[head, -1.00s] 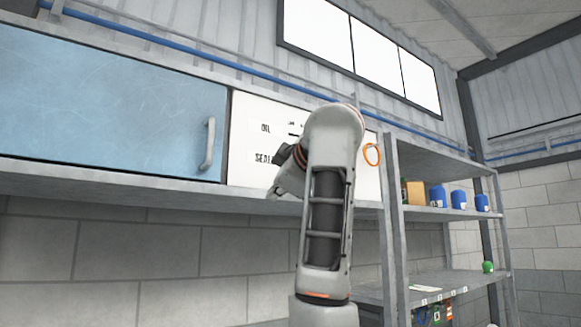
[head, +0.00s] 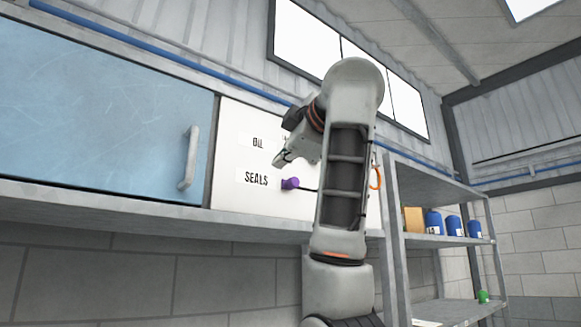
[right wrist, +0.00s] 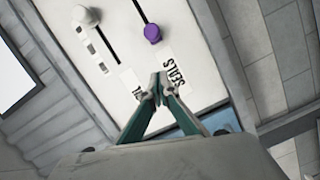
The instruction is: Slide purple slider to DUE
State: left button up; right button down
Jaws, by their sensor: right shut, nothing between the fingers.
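The purple slider (head: 290,183) is a round knob on a white panel (head: 230,145), just right of the SEALS label (head: 256,178). In the right wrist view, the purple slider (right wrist: 152,33) sits at the SEALS end of a dark slot (right wrist: 138,9). My right gripper (head: 279,160) is shut and empty, in front of the panel just above the purple slider. In the right wrist view, its fingertips (right wrist: 158,80) are together between the OIL and SEALS labels, apart from the slider. No DUE label shows; my right arm hides the panel's right part.
A white knob (right wrist: 87,16) sits by a second slot in the right wrist view. A blue cabinet door (head: 90,110) with a handle (head: 189,158) is left of the panel. An orange ring (head: 376,177) and a metal shelf (head: 440,240) with blue containers stand right.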

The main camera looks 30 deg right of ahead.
aim_at(292, 183)
jog(key=w, duration=0.2)
jog(key=w+p, duration=0.1)
jog(key=shift+w+d, duration=0.2)
jog(key=shift+d, duration=0.1)
jog(key=shift+d+f, duration=0.25)
jog(key=shift+d, duration=0.35)
jog(key=shift+d+f, duration=0.25)
jog(key=shift+d, duration=0.35)
jog(key=shift+d+f, duration=0.2)
jog(key=shift+d, duration=0.4)
pick_arm(q)
jog(key=shift+w+r, duration=0.25)
jog(key=shift+r, duration=0.45)
jog(key=shift+w+r, duration=0.25)
jog(key=shift+r, duration=0.4)
pick_arm(e)
jog(key=shift+d, duration=0.1)
